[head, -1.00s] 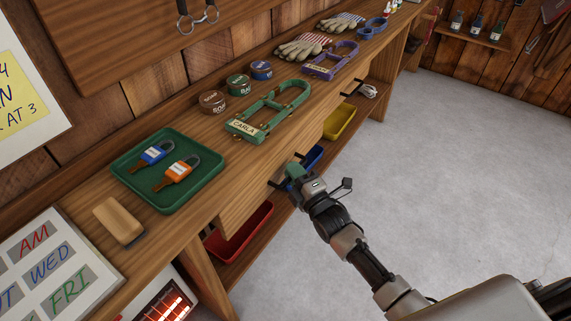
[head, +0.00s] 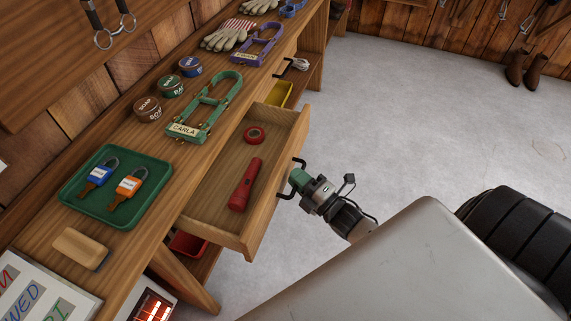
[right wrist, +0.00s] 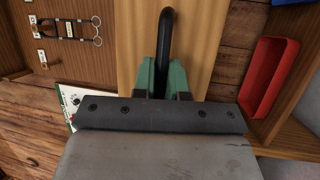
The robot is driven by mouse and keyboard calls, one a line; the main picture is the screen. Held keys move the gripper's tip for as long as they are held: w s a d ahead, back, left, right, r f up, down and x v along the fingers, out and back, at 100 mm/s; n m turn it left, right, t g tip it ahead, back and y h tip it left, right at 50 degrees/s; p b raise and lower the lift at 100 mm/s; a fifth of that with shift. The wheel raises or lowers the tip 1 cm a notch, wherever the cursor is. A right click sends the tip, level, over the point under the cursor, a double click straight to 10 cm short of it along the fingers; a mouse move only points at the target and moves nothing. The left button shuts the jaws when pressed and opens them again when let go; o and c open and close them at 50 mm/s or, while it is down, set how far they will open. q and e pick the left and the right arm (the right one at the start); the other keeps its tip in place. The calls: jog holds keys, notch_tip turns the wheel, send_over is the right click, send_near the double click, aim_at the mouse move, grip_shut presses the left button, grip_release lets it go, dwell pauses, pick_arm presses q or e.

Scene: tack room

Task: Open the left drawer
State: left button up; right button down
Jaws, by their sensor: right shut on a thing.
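The left drawer (head: 215,196) stands pulled well out from under the bench. Inside it lie a red flashlight (head: 245,186) and a red ring-shaped roll (head: 254,134). My right gripper (head: 296,178) is at the drawer front, its green fingers shut on the black handle (head: 291,184). In the right wrist view the fingers (right wrist: 163,78) close around the dark handle bar (right wrist: 165,40) in front of the wooden drawer front (right wrist: 190,45). My left gripper is not in view.
On the bench are a green tray (head: 112,210) with two padlocks, a brush (head: 81,247), several tins and a green halter-like frame labelled CARLA (head: 205,108). A red bin (head: 188,244) and a yellow bin (head: 278,93) sit below.

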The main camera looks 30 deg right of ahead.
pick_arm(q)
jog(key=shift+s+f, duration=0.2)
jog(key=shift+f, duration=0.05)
pick_arm(e)
jog(key=shift+s+d, duration=0.25)
jog(key=shift+s, duration=0.05)
jog(key=c, duration=1.4)
grip_release()
jog(key=shift+c, duration=0.2)
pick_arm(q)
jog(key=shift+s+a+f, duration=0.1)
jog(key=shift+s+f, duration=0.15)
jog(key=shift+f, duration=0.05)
pick_arm(e)
jog(key=v, duration=1)
jog(key=shift+s, duration=0.4)
jog(key=shift+d, duration=0.1)
